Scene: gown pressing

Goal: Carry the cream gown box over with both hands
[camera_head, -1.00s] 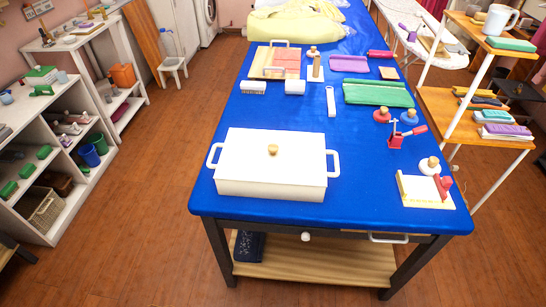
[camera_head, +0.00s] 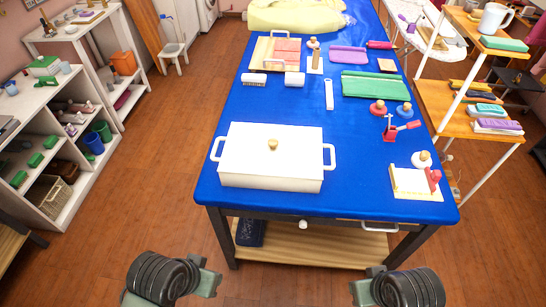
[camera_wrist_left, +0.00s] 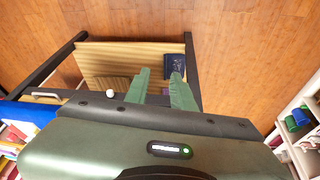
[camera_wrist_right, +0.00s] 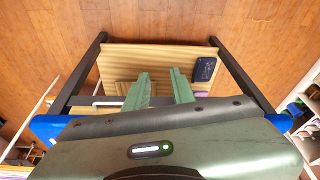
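The cream gown box (camera_head: 270,170) sits closed near the front edge of the blue table. It has a lid with a round wooden knob (camera_head: 272,144), a left handle (camera_head: 216,149) and a right handle (camera_head: 329,157). Both my arms show at the bottom of the head view, in front of the table and apart from the box. In the left wrist view my left gripper (camera_wrist_left: 158,80) has its green fingers apart with nothing between them. In the right wrist view my right gripper (camera_wrist_right: 159,79) is likewise open and empty. The box shows in neither wrist view.
The blue table (camera_head: 300,110) holds a green folded cloth (camera_head: 375,87), a red press tool (camera_head: 396,128) and a small cream board (camera_head: 414,184) right of the box. A wooden lower shelf (camera_head: 310,245) lies underneath. White shelving (camera_head: 75,190) stands left; open floor lies between.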

